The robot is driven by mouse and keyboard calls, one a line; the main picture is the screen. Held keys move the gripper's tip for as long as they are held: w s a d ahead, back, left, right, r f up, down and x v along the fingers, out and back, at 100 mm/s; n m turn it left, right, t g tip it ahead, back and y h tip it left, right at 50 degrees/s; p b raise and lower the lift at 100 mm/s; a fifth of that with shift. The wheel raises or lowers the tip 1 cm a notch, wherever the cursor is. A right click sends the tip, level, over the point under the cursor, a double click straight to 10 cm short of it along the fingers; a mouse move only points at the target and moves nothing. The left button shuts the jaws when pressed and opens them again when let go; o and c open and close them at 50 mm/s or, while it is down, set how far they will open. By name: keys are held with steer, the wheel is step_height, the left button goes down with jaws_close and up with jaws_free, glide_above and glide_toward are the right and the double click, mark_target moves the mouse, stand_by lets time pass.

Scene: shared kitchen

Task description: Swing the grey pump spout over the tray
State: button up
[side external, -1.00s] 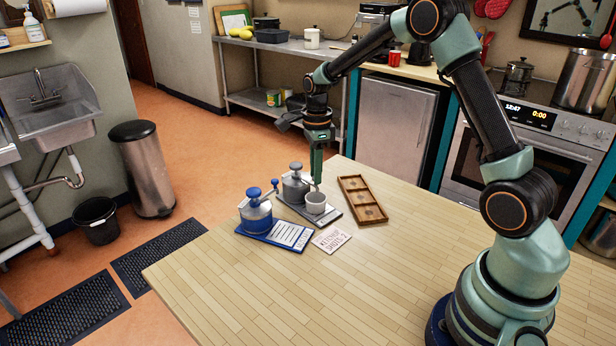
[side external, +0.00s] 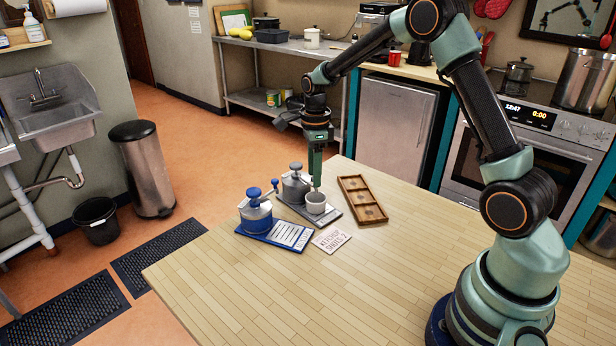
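The grey pump (side external: 296,186) stands on a grey base plate at the back of the table, with a rounded knob on top. A small light grey cup (side external: 316,203) stands on the same plate, to the pump's right. My gripper (side external: 316,186) points down just above the cup, beside the pump's right side. Its fingertips are too small here to tell whether they are open or shut. The grey spout is not clearly seen; it is small or hidden by my gripper. The wooden tray (side external: 377,216) with several compartments lies to the right, apart from my gripper.
A blue pump (side external: 256,215) on a blue plate with a printed label stands to the left of the grey one. A paper card (side external: 331,239) with handwriting lies in front. The wooden table (side external: 300,300) is clear towards the front.

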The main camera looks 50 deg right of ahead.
step_height(320, 180, up, 12)
stand_by(0.6)
steer(key=s+a+r+n+t, duration=0.3)
steer(key=s+a+r+n, duration=0.4)
steer(key=n, duration=0.5)
steer(key=s+a+f+n+t, duration=0.2)
steer(key=s+a+f+n, duration=0.1)
steer(key=s+n, duration=0.7)
steer(key=n, duration=0.3)
steer(key=shift+s+a+f+t, duration=0.15)
steer(key=shift+s+t, duration=0.1)
steer(key=shift+t, duration=0.05)
